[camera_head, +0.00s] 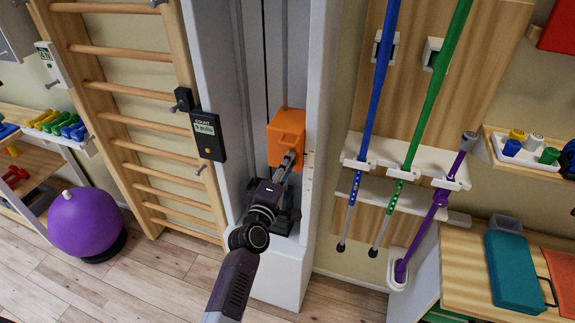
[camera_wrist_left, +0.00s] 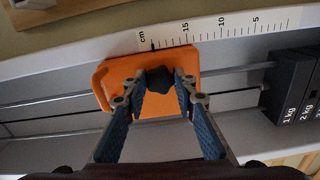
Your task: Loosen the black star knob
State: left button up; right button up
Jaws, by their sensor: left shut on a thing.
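The black star knob (camera_wrist_left: 160,79) shows in the left wrist view, on the front of an orange block (camera_wrist_left: 108,78). My left gripper (camera_wrist_left: 160,84) has one blue-padded finger on each side of it and is shut on the knob. In the head view the orange block (camera_head: 287,125) sits inside a tall white frame. My left gripper (camera_head: 289,160) reaches up to the block's lower front, and the knob cannot be made out there. My right gripper is not in view.
A centimetre scale (camera_wrist_left: 215,30) runs beside the orange block, with metal rods behind it. Dark weights (camera_wrist_left: 294,90) marked in kg are at the right. A black counter box (camera_head: 208,135) and wall bars stand left; poles (camera_head: 375,85) hang on a rack at right.

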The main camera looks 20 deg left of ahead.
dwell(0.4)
pick_arm(q)
jog(key=o, duration=1.2)
jog(key=shift+c, duration=0.2)
jog(key=s, duration=1.2)
jog(key=shift+a, duration=0.2)
